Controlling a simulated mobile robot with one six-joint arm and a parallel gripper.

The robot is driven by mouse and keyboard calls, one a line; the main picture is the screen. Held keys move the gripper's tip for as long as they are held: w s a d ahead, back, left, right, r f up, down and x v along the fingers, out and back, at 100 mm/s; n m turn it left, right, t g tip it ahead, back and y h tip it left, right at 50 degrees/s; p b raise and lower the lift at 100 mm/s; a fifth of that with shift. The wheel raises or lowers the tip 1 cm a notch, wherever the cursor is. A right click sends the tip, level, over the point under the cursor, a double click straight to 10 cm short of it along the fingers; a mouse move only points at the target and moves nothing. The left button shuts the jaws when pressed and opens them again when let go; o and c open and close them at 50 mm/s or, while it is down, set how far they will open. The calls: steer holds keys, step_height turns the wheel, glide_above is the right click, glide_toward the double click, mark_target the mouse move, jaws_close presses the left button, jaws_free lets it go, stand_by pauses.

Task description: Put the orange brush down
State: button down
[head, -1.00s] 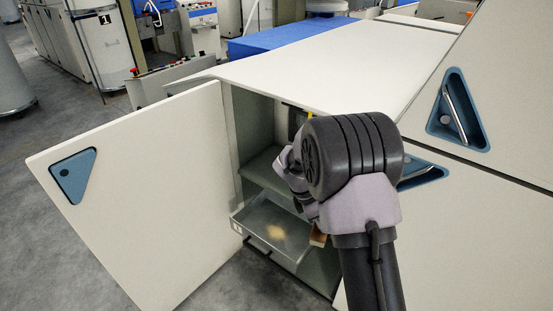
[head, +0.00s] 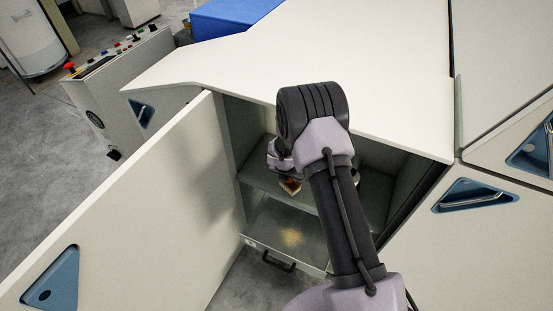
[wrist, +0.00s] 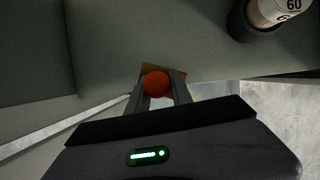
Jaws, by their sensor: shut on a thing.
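The orange brush shows in the wrist view as a round orange end (wrist: 156,84) with a tan-brown part around it. My gripper (wrist: 160,92) is shut on it, one finger on each side. In the head view, a small brown and orange bit of the brush (head: 290,187) shows below my gripper (head: 283,165), inside the open cabinet mouth. The grey shelf (head: 262,178) is around and behind it. I cannot tell whether the brush touches the shelf. My arm hides much of the cabinet's inside.
A dark cylinder with a pale top marked 60 (wrist: 265,20) stands at the upper right in the wrist view. Below the shelf is a metal tray (head: 262,222) with a pale patch. The cabinet's open door (head: 150,210) stands on the left; a white top (head: 330,60) overhangs.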

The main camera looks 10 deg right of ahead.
steer(key=shift+w+a+f+b, duration=0.45)
steer(key=shift+w+f+b, duration=0.25)
steer(key=shift+w, duration=1)
steer(key=shift+w+a+f+b, duration=0.5)
steer(key=shift+w+f, duration=0.3)
steer(key=shift+w, duration=0.9)
steer(key=shift+w+a+f+b, duration=0.35)
steer(key=shift+w+f+b, duration=0.4)
steer(key=shift+w, duration=0.95)
steer(key=shift+f, duration=0.15)
steer(key=c, duration=1.1)
jaws_free()
steer(key=shift+c, duration=0.2)
